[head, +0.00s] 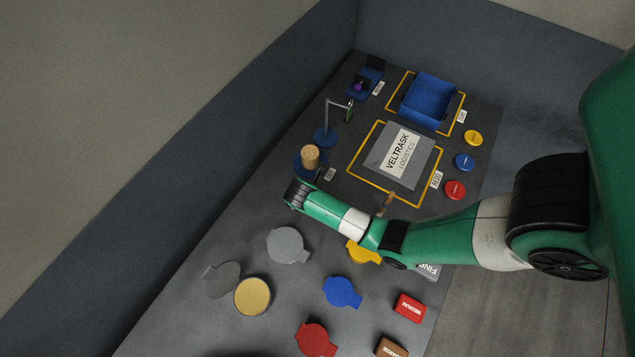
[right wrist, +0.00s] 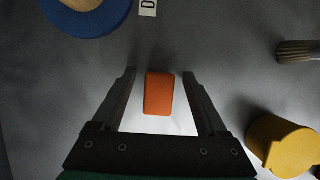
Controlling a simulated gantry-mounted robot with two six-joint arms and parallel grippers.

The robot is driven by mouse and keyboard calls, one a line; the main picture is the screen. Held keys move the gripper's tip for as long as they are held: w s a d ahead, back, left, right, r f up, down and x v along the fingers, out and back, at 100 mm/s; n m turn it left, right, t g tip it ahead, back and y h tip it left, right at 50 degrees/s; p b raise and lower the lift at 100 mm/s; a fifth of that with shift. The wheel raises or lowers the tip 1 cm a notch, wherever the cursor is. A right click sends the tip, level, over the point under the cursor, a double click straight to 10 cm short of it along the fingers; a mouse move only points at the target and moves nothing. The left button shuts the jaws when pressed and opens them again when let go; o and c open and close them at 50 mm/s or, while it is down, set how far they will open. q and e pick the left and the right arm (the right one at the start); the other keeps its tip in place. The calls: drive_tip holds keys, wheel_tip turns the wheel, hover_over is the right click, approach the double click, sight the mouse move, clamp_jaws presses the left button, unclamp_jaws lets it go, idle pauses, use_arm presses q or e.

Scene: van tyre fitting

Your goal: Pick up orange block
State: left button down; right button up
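The orange block (right wrist: 160,94) lies on the grey table surface in the right wrist view. My right gripper (right wrist: 159,76) is open, with one finger on each side of the block in the picture. A gap shows between each finger and the block; how high the fingertips are above the table is unclear. In the head view my right arm reaches across the table from the right, and its wrist hides the block. My left gripper is in neither view.
A blue round base (right wrist: 88,14), a yellow lidded pot (right wrist: 283,146) and a brush (right wrist: 298,51) surround the block with bare table between. Further back are a blue bin (head: 427,101) and a grey box labelled Veltrask Logistics (head: 383,158). Coloured pots lie nearer, including a blue one (head: 342,292).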

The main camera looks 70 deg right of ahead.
clamp_jaws()
drive_tip(key=shift+r, duration=0.15)
drive_tip(key=shift+r, duration=0.3)
wheel_tip(320, 180, up, 3)
drive_tip(key=shift+w+f+p, duration=0.1)
drive_tip(key=shift+f+p, duration=0.1)
drive_tip(key=shift+p, duration=0.65)
drive_tip(key=s+a+r+p, duration=0.7)
drive_tip(key=s+r, duration=0.2)
drive_tip(key=s, duration=0.3)
drive_tip(key=shift+r, duration=0.3)
